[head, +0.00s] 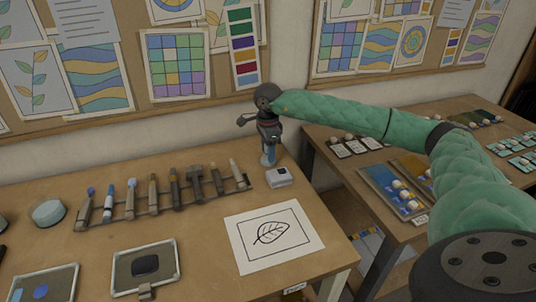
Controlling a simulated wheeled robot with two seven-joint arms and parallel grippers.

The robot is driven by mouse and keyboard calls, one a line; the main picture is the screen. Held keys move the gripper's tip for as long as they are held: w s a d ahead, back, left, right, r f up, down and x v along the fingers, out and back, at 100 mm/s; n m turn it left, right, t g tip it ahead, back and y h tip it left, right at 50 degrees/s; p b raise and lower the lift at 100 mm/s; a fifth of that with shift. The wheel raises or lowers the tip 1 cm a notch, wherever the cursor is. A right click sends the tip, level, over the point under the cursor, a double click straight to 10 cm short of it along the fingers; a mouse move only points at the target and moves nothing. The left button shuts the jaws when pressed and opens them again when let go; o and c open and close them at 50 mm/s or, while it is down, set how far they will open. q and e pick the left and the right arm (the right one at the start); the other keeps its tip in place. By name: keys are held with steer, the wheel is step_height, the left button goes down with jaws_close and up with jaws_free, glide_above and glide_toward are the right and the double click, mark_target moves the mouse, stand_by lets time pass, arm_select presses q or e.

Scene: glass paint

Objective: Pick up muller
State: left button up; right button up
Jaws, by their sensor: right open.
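A small pale-blue, glassy upright thing (267,159), which looks like the muller, stands near the back right of the wooden table. My right gripper (268,143) points down right over it, at the end of the green-sleeved arm. The gripper is open, with its fingers at the thing's upper part. The gripper hides that top, and I cannot tell whether the fingers touch it. My left gripper is not in view.
A tool rack (160,207) with several brushes and handled tools lies just left. A small white box (279,177) sits close in front. A second table (455,133) stands right across a gap.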

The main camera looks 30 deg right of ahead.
steer(key=shift+f, duration=0.1)
jaws_close()
arm_select(q)
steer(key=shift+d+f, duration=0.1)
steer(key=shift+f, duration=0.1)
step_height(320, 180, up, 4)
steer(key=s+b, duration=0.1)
steer(key=b, duration=0.1)
arm_select(e)
step_height(320, 180, up, 4)
steer(key=shift+f, duration=0.1)
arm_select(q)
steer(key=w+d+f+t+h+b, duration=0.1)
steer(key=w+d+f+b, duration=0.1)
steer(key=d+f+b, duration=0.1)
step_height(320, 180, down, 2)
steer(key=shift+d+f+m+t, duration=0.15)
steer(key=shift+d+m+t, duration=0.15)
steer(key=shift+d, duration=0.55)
arm_select(e)
steer(key=s+d+r, duration=0.4)
steer(key=s+r, duration=0.3)
steer(key=s, duration=0.3)
steer(key=shift+s+d+r, duration=0.15)
steer(key=shift+s+d, duration=0.1)
steer(key=shift+s, duration=0.15)
